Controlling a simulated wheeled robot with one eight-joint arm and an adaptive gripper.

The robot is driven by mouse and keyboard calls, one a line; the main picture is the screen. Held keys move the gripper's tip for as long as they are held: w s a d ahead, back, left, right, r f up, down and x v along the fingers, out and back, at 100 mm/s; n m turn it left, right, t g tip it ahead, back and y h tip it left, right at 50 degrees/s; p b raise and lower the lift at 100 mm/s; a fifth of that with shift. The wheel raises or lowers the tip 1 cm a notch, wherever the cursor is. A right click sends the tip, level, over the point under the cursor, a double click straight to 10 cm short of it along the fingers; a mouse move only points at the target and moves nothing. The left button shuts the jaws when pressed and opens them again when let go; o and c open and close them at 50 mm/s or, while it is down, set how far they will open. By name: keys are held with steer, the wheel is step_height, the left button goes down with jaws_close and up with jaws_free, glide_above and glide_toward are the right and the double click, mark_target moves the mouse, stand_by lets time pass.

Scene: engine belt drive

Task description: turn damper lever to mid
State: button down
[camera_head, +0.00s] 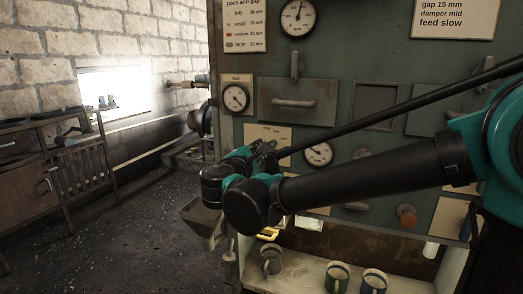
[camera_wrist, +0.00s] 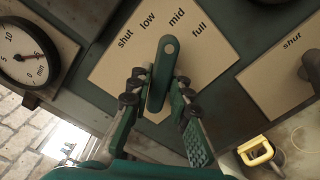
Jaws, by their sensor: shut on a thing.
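The damper lever (camera_wrist: 160,75) is a dark grey-green bar with a round, holed upper end, in the middle of the wrist view. It stands on a cream plate (camera_wrist: 110,68) marked shut, low, mid and full in an arc. The lever's upper end lies just below the word mid, and the bar leans slightly right toward it. My gripper (camera_wrist: 158,92) has its fingers on both sides of the lever's lower part, shut on it. In the head view my gripper (camera_head: 264,150) is in front of the cream plate (camera_head: 283,133); the lever is not clear there.
A dial gauge (camera_wrist: 25,55) is left of the plate. Another plate (camera_wrist: 285,85) with a dark knob and the word shut is to the right. A yellow-handled mug (camera_wrist: 257,152) is below. Mugs, including a green one (camera_head: 337,278), stand on the shelf under the panel.

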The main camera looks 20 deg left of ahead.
steer(key=c, duration=1.4)
jaws_free()
steer(key=shift+c, duration=0.2)
steer(key=s, duration=1.2)
steer(key=shift+a, duration=0.45)
